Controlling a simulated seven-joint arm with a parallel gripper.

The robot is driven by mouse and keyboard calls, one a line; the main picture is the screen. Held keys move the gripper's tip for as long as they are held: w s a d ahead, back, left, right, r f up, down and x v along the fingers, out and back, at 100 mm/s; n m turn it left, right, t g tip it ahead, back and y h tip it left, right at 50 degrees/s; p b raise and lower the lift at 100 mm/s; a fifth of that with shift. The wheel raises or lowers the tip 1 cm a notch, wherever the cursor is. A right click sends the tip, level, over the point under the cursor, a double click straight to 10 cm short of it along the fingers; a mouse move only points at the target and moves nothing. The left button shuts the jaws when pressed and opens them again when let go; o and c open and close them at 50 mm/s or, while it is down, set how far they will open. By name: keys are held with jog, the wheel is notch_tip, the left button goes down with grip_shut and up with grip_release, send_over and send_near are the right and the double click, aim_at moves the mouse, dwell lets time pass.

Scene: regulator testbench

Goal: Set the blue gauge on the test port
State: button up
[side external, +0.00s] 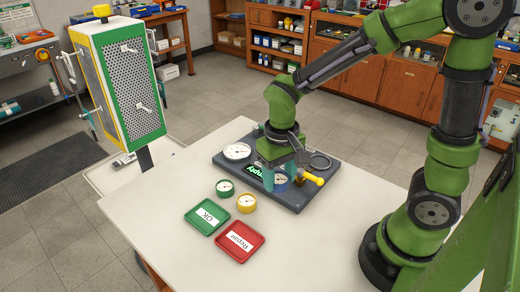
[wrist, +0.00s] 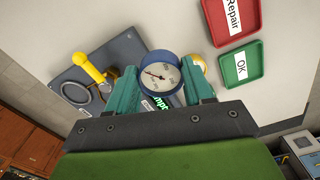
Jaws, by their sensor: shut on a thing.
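The blue gauge (side external: 281,180), with a round white dial, is between the teal fingers of my gripper (side external: 282,178). In the wrist view the gauge (wrist: 161,76) sits dial toward the camera, with a finger of my gripper (wrist: 162,88) on each side, shut on it. It is over the front part of the dark grey testbench (side external: 225,163). A brass fitting (side external: 299,182) with a yellow handle (side external: 313,178) stands just right of it. The test port cannot be made out, and whether the gauge touches the bench is hidden.
A large white dial (side external: 237,151), an "Empty" display (side external: 254,171) and a dark ring (side external: 320,161) are on the bench. Green (side external: 224,188) and yellow (side external: 246,203) gauges stand in front, near the green OK tray (side external: 207,217) and red Repair tray (side external: 239,242). The table's left is clear.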

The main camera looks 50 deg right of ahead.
jog(key=d+m, duration=0.1)
jog(key=d, duration=0.2)
jog(key=w+d+m, duration=0.1)
jog(key=d, duration=0.3)
jog(key=d+m, duration=0.1)
jog(key=d, duration=0.3)
jog(key=shift+w+d+f, duration=0.15)
jog(key=shift+d+f, duration=0.05)
jog(key=shift+f, duration=0.2)
jog(key=m, duration=0.2)
send_over(320, 164)
jog(key=shift+s+a+f, duration=0.1)
jog(key=shift+s+f, duration=0.1)
jog(key=shift+f, duration=0.05)
jog(key=shift+w+d, duration=0.15)
jog(key=shift+d, duration=0.1)
jog(key=shift+f, duration=2.35)
jog(key=shift+f, duration=0.55)
jog(key=o, duration=1.5)
notch_tip(320, 164, up, 8)
jog(key=shift+r, duration=0.1)
